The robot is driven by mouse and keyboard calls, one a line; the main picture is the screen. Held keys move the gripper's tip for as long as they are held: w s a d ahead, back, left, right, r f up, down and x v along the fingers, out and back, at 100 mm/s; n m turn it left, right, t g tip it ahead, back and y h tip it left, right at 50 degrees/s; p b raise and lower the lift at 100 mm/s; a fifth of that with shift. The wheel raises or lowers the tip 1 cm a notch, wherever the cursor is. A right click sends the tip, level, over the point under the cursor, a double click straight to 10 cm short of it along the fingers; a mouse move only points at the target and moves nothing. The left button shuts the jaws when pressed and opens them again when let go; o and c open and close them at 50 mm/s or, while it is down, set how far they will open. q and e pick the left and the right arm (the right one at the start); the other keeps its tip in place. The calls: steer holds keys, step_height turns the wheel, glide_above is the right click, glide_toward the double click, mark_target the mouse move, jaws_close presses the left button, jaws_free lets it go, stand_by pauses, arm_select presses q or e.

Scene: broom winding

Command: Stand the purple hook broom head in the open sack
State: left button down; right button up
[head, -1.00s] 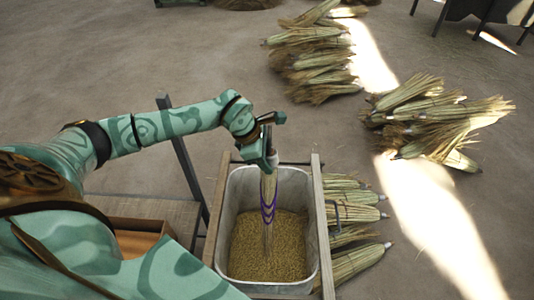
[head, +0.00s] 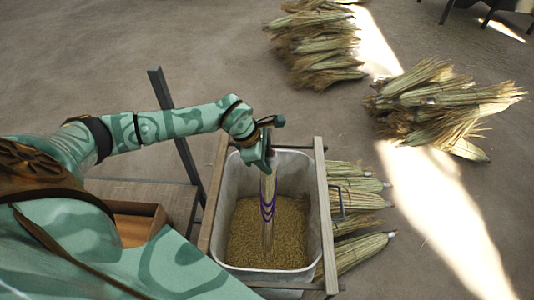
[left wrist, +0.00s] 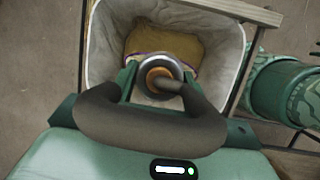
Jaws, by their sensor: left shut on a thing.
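The open sack (head: 236,183) is a pale liner in a wooden frame, with brown grain-like fill inside. It also shows in the left wrist view (left wrist: 105,45). My left gripper (head: 266,162) is above the sack opening, shut on the top of the broom head (head: 267,205). The broom head is pale with purple bands and hangs near upright, its lower end over or in the fill; I cannot tell whether it touches. In the left wrist view a round collar and hook (left wrist: 162,80) sit between the fingers. My right gripper is not in view.
Wooden rails (head: 325,210) edge the sack. Several broom heads (head: 355,200) lie on the floor just right of it. Two more piles (head: 315,45) (head: 445,105) lie farther back. A wooden box (head: 135,220) sits on a bench at left. Open floor lies behind.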

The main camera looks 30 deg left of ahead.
arm_select(q)
steer(key=shift+f+b, duration=3.35)
steer(key=shift+f, duration=2.45)
steer(key=c, duration=0.6)
jaws_free()
steer(key=p+v, duration=0.4)
steer(key=v, duration=1.2)
steer(key=shift+s+r, duration=0.1)
steer(key=shift+r, duration=0.05)
